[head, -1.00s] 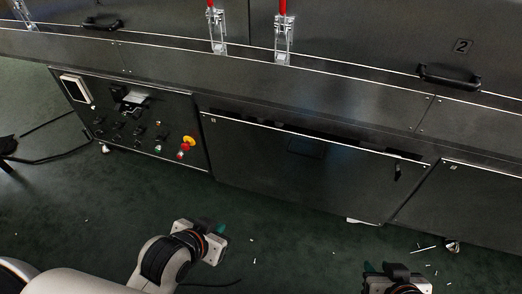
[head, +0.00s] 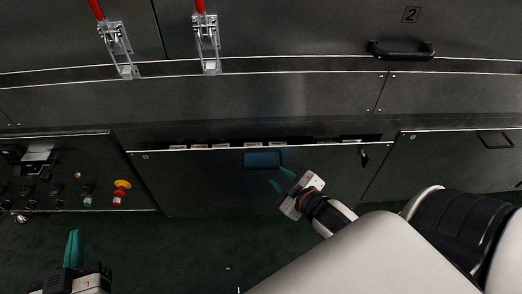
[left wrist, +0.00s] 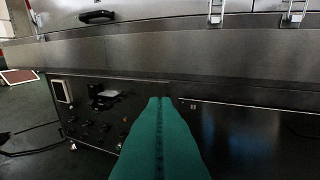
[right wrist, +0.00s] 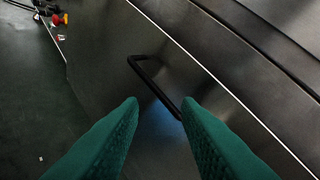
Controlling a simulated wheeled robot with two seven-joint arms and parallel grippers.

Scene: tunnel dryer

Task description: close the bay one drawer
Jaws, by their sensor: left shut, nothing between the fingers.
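The drawer (head: 210,180) is the wide dark front panel in the middle of the head view. A dark gap with several pale items shows along its top edge, so it stands slightly open. Its black bar handle (head: 262,159) is near the top edge; the handle also shows in the right wrist view (right wrist: 151,82). My right gripper (head: 281,180) is open with green fingers, just below and right of the handle. In the right wrist view the handle lies beyond the fingertips, apart from them. My left gripper (head: 74,240) is shut and empty, low at the left.
A control panel (head: 60,175) with a red and yellow button (head: 121,189) is left of the drawer. Another front panel (head: 450,160) with a handle is at the right. Red-handled latches (head: 207,45) sit above. Green floor (head: 190,250) lies open in front.

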